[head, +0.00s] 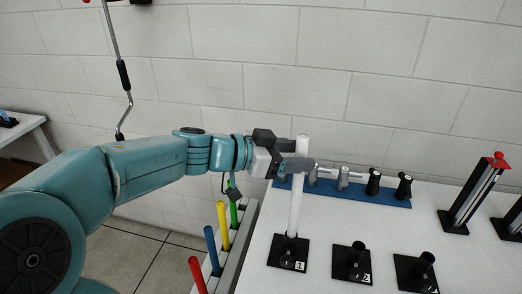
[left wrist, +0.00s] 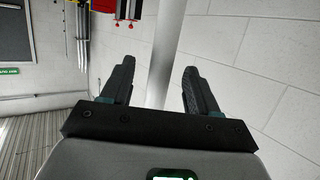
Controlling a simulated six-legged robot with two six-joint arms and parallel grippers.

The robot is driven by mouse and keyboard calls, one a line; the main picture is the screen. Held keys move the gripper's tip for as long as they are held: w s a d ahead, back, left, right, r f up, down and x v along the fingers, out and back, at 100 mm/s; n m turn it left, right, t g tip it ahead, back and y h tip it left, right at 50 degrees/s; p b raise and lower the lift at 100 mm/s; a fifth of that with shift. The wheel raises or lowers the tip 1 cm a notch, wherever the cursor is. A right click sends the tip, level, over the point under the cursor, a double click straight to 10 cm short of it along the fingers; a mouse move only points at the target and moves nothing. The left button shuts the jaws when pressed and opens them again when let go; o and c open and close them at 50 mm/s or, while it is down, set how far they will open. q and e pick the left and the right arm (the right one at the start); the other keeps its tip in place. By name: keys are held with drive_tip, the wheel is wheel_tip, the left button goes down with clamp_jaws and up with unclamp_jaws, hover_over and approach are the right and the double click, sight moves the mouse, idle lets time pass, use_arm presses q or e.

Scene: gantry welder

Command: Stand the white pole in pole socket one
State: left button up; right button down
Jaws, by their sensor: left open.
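The white pole (head: 296,205) stands upright in the black socket marked 1 (head: 288,252) on the white table. My left gripper (head: 300,165) is at the upper part of the pole, with its fingers on either side of it. In the left wrist view the pole (left wrist: 166,50) runs between the two open fingers (left wrist: 154,88), with a gap on each side. Sockets marked 2 (head: 352,262) and a further one (head: 416,272) stand empty to the right. My right gripper is not in view.
A rack (head: 222,262) beside the table holds red, blue, yellow and green poles. A blue strip (head: 350,191) with grey and black fittings lies behind the sockets. A black stand with a red top (head: 472,195) is at the right. The table's front middle is clear.

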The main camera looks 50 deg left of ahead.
use_arm(q)
drive_tip(key=b+v, duration=0.1)
drive_tip(key=v, duration=1.3)
drive_tip(key=shift+s, duration=0.35)
drive_tip(key=shift+s+r, duration=0.1)
drive_tip(key=shift+r, duration=0.05)
